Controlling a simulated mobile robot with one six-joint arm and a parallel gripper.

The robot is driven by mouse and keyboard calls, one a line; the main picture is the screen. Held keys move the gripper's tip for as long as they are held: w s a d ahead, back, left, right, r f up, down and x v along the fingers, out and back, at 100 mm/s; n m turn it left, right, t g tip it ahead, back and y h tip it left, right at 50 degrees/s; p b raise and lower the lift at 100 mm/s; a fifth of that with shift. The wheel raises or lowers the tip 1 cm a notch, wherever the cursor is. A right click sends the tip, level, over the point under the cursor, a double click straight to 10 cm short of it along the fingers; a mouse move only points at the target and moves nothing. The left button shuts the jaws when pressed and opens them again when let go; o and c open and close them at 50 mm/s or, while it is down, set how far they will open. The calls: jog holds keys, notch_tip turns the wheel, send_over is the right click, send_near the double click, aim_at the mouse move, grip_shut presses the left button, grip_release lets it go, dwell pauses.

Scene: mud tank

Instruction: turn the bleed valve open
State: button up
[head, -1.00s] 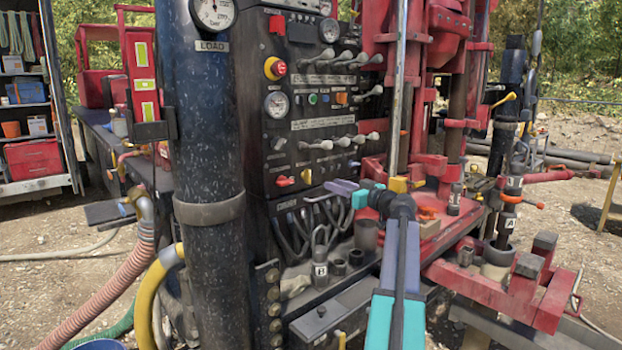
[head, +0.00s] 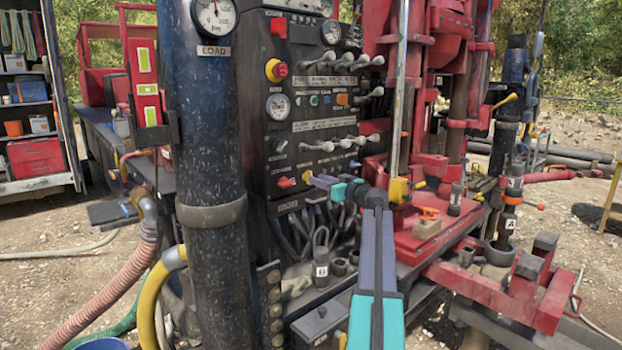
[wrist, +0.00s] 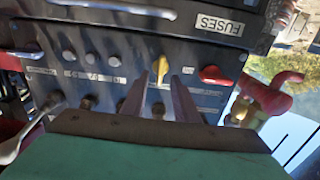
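A small yellow knob (head: 307,176) sits low on the black control panel, next to a red knob (head: 286,182). Its label is too small to read, so I cannot tell for sure that it is the bleed valve. In the wrist view the yellow knob (wrist: 160,68) shows just ahead of the gap between my fingers, upright, with the red knob (wrist: 215,75) to its right. My gripper (head: 322,182) has its purple fingers pointing at the panel by the yellow knob. In the wrist view my gripper (wrist: 160,90) is open, with nothing held.
A row of levers (head: 333,143) juts from the panel above my gripper. A padlock-shaped piece (head: 321,250) and hanging cables lie below. A thick dark column (head: 207,130) stands left of the panel, and the red drill frame (head: 430,230) stands right.

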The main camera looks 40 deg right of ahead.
jog(key=shift+w+d, duration=0.1)
jog(key=shift+w, duration=1.85)
